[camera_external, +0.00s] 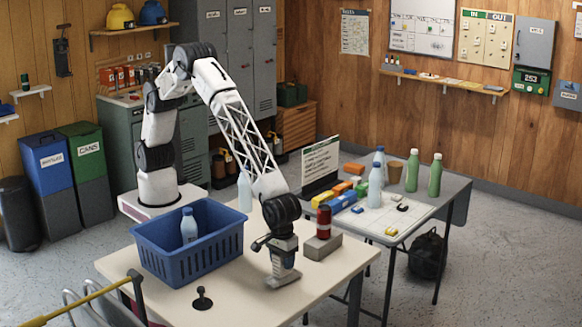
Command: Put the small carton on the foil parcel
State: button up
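My gripper (283,264) points down at the front right of the pale table. Directly beneath it is a low silver-grey thing (283,280), which looks like the foil parcel, though it is small and partly covered by the gripper. I cannot make out the small carton for certain; it may be hidden at the gripper. Whether the fingers are open or shut on something is too small to tell.
A blue basket (190,262) holding a pale bottle (189,226) stands left on the table. A grey block (322,246) with a red can (324,222) on it is close right of my gripper. A black knobbed object (202,300) stands at the front. The second table (450,190) holds bottles and coloured blocks.

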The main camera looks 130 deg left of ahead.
jog(key=shift+o, duration=0.7)
jog(key=shift+r, duration=0.1)
notch_tip(320, 180, up, 12)
jog(key=shift+r, duration=0.1)
dwell(0.7)
